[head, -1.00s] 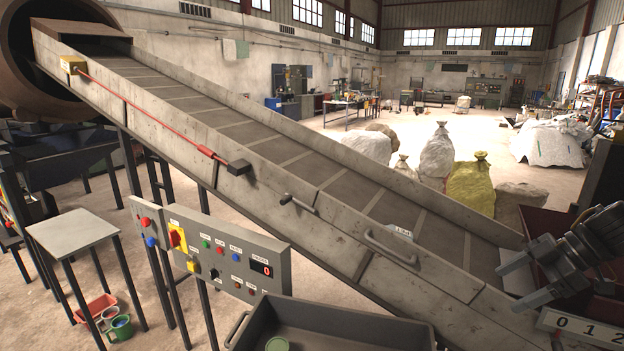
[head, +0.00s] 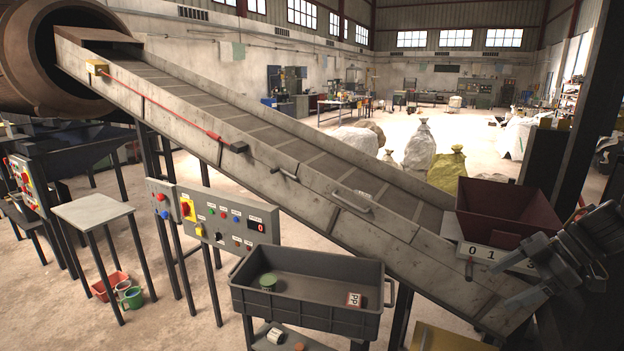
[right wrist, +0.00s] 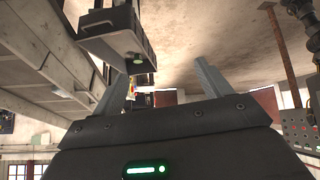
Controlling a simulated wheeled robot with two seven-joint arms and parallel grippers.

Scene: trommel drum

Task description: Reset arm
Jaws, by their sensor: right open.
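My right gripper (head: 520,272) is at the right edge of the head view, in front of the lower end of the conveyor and the dark red hopper (head: 500,212). Its two fingers are apart with nothing between them. In the right wrist view the spread fingers (right wrist: 158,82) also show empty, with the grey crate (right wrist: 122,42) beyond the left finger. The gripper partly covers a number plate (head: 490,253) below the hopper. My left gripper is not in view.
The inclined conveyor (head: 300,178) rises left to the drum (head: 22,55). The grey crate (head: 300,306) holds a green round item (head: 268,281) and a small labelled block (head: 354,299). A control panel (head: 228,222) and small table (head: 93,210) stand left. A dark post (head: 578,120) rises at right.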

